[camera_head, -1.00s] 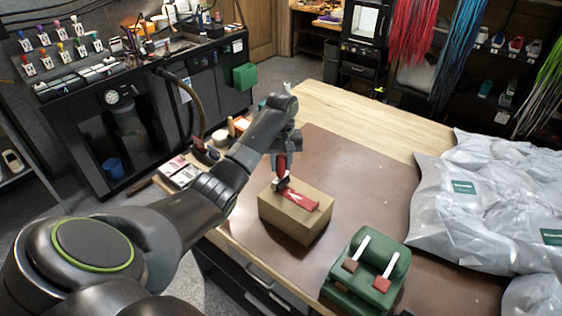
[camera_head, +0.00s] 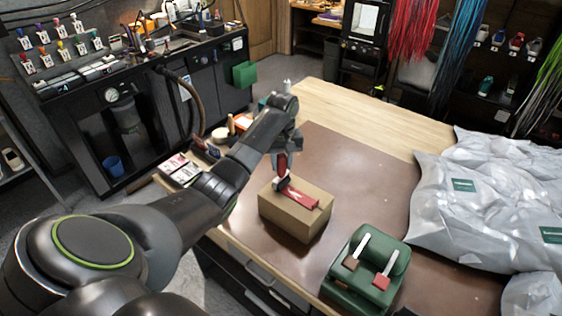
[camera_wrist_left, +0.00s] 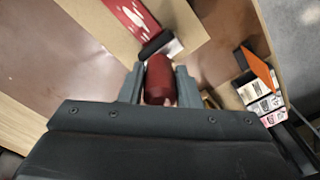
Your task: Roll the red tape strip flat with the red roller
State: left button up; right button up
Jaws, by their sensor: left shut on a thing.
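A red tape strip (camera_head: 304,198) with a white mark lies along the top of a cardboard box (camera_head: 288,221) on the brown mat. It also shows at the top of the left wrist view (camera_wrist_left: 130,17). My left gripper (camera_head: 281,160) is shut on the red handle of the roller (camera_wrist_left: 160,82), above the box's far left end. The roller's dark drum (camera_wrist_left: 156,45) is at the strip's end near the box edge. I cannot tell whether the drum presses on the strip. My right gripper is not in view.
A green holder (camera_head: 368,270) with two handled tools stands at the front of the table. Grey plastic bags (camera_head: 480,200) fill the right side. Cards (camera_head: 181,169) and small items lie along the left edge. The brown mat (camera_head: 365,175) is clear behind the box.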

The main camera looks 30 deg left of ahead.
pick_arm(q)
jog(key=d, duration=0.7)
jog(key=shift+s+d, duration=0.3)
jog(key=shift+s, duration=0.05)
dwell(0.7)
jog(key=shift+d, duration=0.15)
jog(key=shift+w+a+f, duration=0.1)
jog(key=shift+a+f, duration=0.05)
jog(key=shift+a, duration=1.5)
jog(key=shift+a, duration=0.1)
jog(key=shift+w+a, duration=0.15)
jog(key=shift+a, duration=1.05)
jog(key=shift+w+a, duration=0.1)
jog(key=shift+a, duration=1.05)
jog(key=d, duration=1)
jog(key=shift+s+d, duration=0.15)
jog(key=shift+s, duration=0.3)
